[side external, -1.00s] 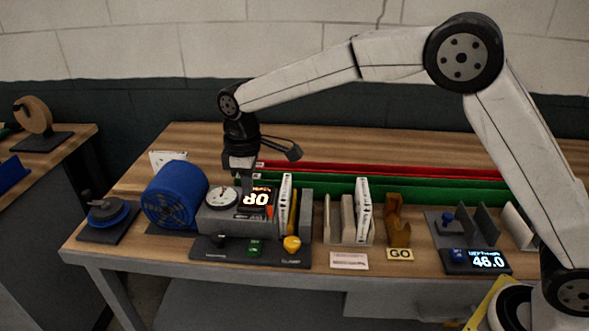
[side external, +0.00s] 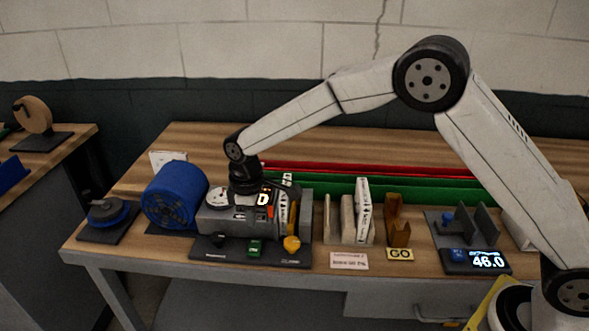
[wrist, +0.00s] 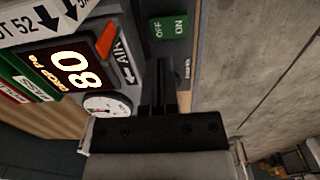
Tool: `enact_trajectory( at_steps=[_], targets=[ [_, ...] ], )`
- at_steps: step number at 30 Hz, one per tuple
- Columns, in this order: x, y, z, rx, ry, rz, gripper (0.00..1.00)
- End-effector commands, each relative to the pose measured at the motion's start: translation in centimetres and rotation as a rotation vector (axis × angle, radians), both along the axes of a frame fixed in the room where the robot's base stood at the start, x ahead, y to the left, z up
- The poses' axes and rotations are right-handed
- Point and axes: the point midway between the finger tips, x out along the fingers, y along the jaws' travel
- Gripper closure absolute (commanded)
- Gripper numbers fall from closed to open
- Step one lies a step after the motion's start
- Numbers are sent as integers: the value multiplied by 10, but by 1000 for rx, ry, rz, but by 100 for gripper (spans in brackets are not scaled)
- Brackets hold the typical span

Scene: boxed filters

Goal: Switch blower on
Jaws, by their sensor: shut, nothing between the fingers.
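The blue blower (side external: 172,193) stands at the left of the bench, beside the grey test box (side external: 218,222). A green rocker switch (side external: 254,248) sits on the dark front panel. In the wrist view the switch (wrist: 168,25) is marked OFF and ON; which side is pressed I cannot tell. My gripper (wrist: 165,65) is shut and empty, its black fingers pointing toward the panel just short of the switch in the picture. In the side view my gripper (side external: 245,204) is low at the grey box, behind and above the switch; its fingertips are hard to make out.
White filters (side external: 362,208) stand upright to the right. The bench front edge is near.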

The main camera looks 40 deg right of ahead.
Motion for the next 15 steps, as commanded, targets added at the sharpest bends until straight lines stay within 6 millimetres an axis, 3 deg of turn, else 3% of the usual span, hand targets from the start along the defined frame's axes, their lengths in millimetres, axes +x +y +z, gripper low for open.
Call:
enact_trajectory(
  at_steps=[6,15],
  targets=[
    [0,0,-32,-1,2,0,100],
    [0,0,-52,0,0,0,100]
  ],
)
